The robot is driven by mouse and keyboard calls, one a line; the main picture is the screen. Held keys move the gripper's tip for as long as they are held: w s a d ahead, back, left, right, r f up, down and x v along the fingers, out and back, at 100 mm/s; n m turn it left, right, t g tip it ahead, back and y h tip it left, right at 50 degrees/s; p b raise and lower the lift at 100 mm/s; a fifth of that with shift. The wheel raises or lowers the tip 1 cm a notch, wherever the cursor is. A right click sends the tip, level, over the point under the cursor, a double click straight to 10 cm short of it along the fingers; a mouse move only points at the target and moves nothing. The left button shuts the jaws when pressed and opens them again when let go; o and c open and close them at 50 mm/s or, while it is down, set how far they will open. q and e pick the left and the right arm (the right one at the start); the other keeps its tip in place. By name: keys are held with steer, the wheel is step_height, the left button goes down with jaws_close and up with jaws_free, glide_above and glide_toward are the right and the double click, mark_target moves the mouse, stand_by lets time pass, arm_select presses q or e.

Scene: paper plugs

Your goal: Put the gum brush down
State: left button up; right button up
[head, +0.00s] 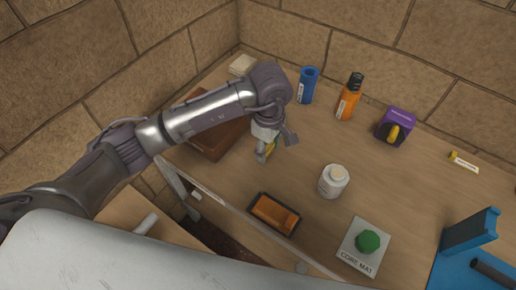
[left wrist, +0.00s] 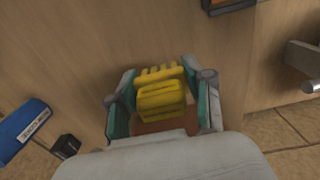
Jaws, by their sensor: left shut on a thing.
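My left gripper (head: 276,148) reaches in from the left over the wooden table and points downward. It is shut on a yellow ribbed thing, which I take to be the gum brush (left wrist: 160,98). In the left wrist view the brush sits between the two fingers of my left gripper (left wrist: 160,105), which have teal inner faces. In the head view only a small yellow part of the brush shows between the fingers. I cannot tell whether the brush touches the table. My right gripper is not in view.
A brown box (head: 207,142) lies left of the gripper, partly behind the arm. A white jar (head: 333,181), a dark tray (head: 262,226) with an orange block, and a core mat (head: 353,257) bearing a green lump are nearer. A blue cylinder (head: 308,85) and orange bottle (head: 347,100) stand behind.

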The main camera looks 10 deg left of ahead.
arm_select(q)
steer(key=shift+w+a+f, duration=0.4)
steer(key=shift+a+f, duration=0.05)
steer(key=shift+a, duration=0.2)
steer(key=shift+w+a+f, duration=0.35)
steer(key=shift+a+f, duration=0.05)
steer(key=shift+a, duration=0.2)
step_height(320, 180, down, 3)
steer(key=shift+f+p, duration=0.1)
steer(key=shift+p, duration=0.65)
steer(key=shift+f, duration=0.45)
steer(key=shift+f, duration=0.1)
steer(key=o, duration=1)
